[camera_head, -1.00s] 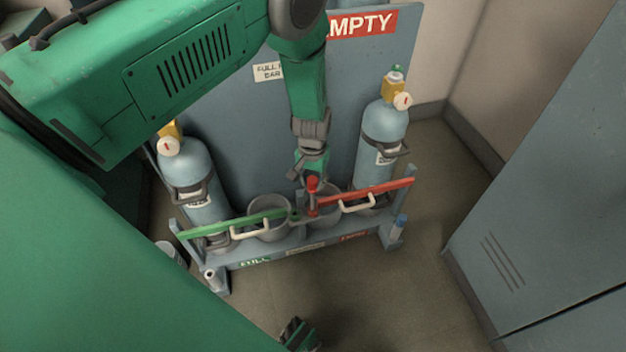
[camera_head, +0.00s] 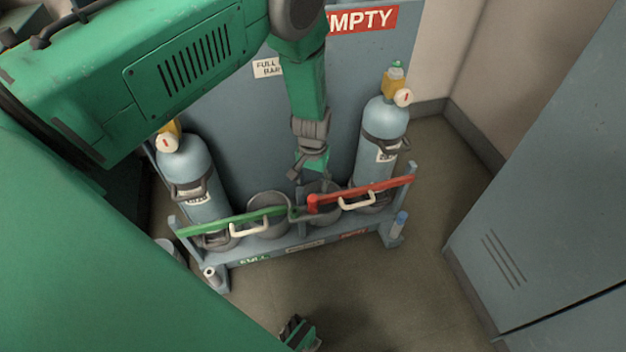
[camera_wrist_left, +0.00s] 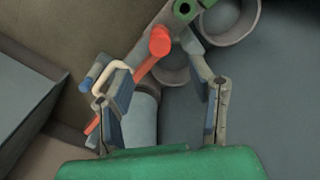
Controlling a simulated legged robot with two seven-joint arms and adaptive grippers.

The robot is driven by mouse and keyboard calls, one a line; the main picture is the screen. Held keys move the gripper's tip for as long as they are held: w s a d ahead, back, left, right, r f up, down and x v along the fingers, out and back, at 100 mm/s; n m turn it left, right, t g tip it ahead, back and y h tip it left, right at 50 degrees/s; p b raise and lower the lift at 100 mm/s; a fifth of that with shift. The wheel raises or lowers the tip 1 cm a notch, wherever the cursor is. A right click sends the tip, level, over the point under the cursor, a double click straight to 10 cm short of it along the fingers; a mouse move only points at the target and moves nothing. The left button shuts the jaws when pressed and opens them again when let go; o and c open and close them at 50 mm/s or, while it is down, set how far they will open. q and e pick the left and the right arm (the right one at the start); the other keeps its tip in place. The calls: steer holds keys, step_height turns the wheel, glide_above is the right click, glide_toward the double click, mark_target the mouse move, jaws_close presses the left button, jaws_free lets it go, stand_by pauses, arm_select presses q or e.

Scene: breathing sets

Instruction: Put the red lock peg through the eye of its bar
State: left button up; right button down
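The red lock peg (camera_head: 312,201) sits low at the inner end of the red bar (camera_head: 365,194), at the middle of the rack. Its round head also shows in the left wrist view (camera_wrist_left: 159,42). Its shaft is hidden, so I cannot see how far it passes through the eye. My left gripper (camera_head: 308,178) is just behind and above the peg in the head view. In the left wrist view its fingers (camera_wrist_left: 163,85) are spread with nothing gripped, and the peg head lies just beyond them. A dark and green part at the bottom edge may be my right gripper (camera_head: 298,334).
A green bar (camera_head: 240,222) with a pale handle spans the rack's left half. Blue cylinders stand at left (camera_head: 190,175) and right (camera_head: 383,130); empty round holders lie between them. A grey cabinet (camera_head: 560,200) stands at right.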

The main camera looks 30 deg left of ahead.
arm_select(q)
step_height(320, 180, up, 12)
stand_by(0.6)
